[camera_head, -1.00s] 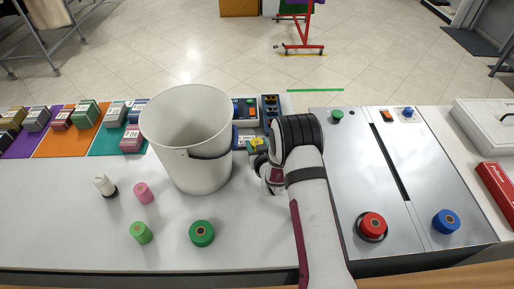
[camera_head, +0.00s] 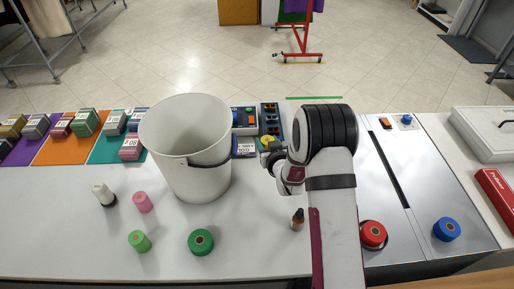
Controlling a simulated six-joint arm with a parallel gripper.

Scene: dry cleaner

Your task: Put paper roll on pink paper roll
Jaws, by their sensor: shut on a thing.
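The pink paper roll (camera_head: 142,202) stands upright on the white counter at the left, in front of the bucket. My gripper (camera_head: 268,149) is at the back of the counter, right of the bucket and far from the pink roll. It is shut on a small yellow paper roll (camera_head: 267,142), which is partly hidden by my gripper. A light green roll (camera_head: 139,241) and a larger green roll (camera_head: 201,242) stand near the front of the counter.
A tall white bucket (camera_head: 187,135) stands between my gripper and the pink roll. A white bottle with a dark end (camera_head: 104,195) is left of the pink roll. A small brown bottle (camera_head: 298,220) stands beside my arm. The front middle counter is clear.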

